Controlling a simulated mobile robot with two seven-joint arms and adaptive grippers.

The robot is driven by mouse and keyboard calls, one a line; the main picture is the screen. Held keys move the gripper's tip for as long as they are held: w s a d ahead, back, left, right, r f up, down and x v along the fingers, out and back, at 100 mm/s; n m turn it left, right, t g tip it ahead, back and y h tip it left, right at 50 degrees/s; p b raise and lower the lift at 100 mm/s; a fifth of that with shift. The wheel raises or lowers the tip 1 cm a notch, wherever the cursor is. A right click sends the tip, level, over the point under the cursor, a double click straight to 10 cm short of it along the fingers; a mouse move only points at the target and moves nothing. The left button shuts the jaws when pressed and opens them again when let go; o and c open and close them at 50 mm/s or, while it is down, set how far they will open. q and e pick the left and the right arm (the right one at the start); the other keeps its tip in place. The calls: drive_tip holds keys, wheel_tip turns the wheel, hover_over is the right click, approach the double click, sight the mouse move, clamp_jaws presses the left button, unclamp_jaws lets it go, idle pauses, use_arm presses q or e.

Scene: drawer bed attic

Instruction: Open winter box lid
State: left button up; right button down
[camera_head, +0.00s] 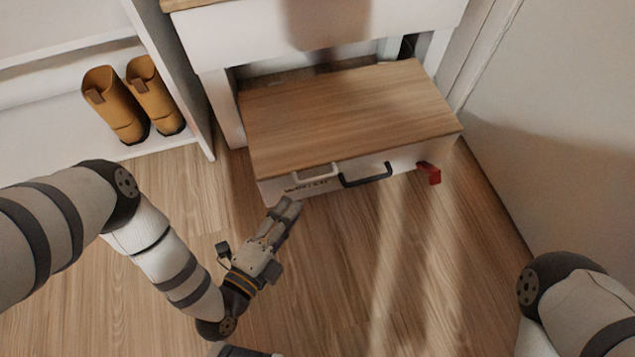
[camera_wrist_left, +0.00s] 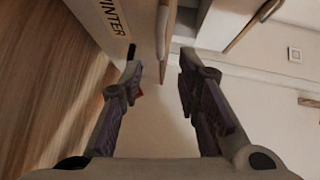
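The winter box (camera_head: 405,158) is low, with a white front and a flat wooden lid (camera_head: 345,110) that lies closed. Its front has dark lettering, a pale handle (camera_head: 316,174) at the lid edge, a dark handle (camera_head: 366,176) and a red piece (camera_head: 429,173) at the right. My left gripper (camera_head: 292,205) is just in front of the box's left part, below the pale handle. In the left wrist view my left gripper (camera_wrist_left: 160,55) is open, its fingers apart, with the box front marked WINTER (camera_wrist_left: 108,18) at upper left. I cannot tell whether it touches the box. My right gripper is out of view.
The box sits partly under a white unit with a wooden top (camera_head: 240,40). Yellow boots (camera_head: 135,100) stand on a white shelf at left. A white wall (camera_head: 565,120) bounds the right. The wooden floor (camera_head: 400,270) in front is clear.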

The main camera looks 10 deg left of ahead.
sight(315, 179)
use_arm(q)
drive_tip(key=b+x, duration=0.5)
drive_tip(key=x, duration=0.6)
drive_tip(key=shift+s+d, duration=0.1)
drive_tip(key=shift+s, duration=0.1)
clamp_jaws()
